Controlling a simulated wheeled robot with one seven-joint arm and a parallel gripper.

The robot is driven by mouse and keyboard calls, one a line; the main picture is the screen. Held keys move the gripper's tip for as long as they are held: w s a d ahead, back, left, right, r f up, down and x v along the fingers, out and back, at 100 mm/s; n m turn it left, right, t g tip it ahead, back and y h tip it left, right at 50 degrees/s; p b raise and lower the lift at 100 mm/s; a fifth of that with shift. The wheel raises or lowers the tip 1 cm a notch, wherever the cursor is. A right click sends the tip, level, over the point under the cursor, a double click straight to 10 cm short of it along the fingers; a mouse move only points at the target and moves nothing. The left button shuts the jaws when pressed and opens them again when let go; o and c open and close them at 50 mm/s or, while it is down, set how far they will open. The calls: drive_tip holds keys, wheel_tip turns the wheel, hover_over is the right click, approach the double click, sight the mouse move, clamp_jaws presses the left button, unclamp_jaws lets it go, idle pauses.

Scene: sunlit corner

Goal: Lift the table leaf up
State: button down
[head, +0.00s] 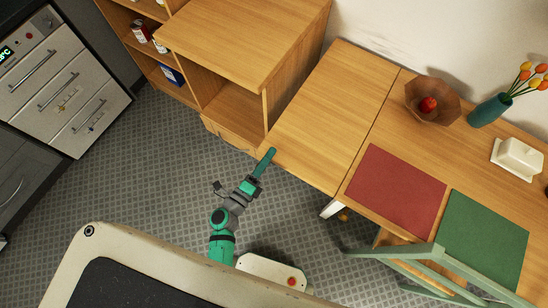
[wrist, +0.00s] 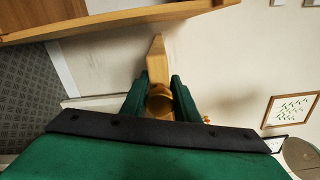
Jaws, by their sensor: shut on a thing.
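The table leaf (head: 325,115) is a light wood panel at the left end of the wooden table (head: 395,135), with a seam between them. In the head view it looks about level with the table top. My gripper (head: 270,153) is at the leaf's left front edge. In the wrist view my gripper (wrist: 159,98) has its two green fingers on either side of a round yellow-brown part, shut on it; I cannot tell its exact shape. A narrow wooden piece (wrist: 157,62) stands just beyond it.
A wooden shelf cabinet (head: 245,40) stands close to the leaf's left side. The table bears a red mat (head: 395,190), a green mat (head: 485,238), a wooden bowl (head: 447,108) and a teal vase (head: 488,110). A green chair (head: 440,262) is in front. The patterned floor (head: 150,170) is clear at left.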

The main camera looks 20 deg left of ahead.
drive_tip(key=shift+w+d+r, duration=0.1)
drive_tip(key=shift+d+r, duration=0.05)
drive_tip(key=shift+r, duration=0.15)
drive_tip(key=c, duration=1.4)
unclamp_jaws()
drive_tip(key=shift+r, duration=0.1)
drive_tip(key=shift+c, duration=0.2)
drive_tip(key=shift+s+f, duration=0.2)
drive_tip(key=shift+s, duration=0.1)
drive_tip(key=v, duration=1)
drive_tip(key=shift+s, duration=0.2)
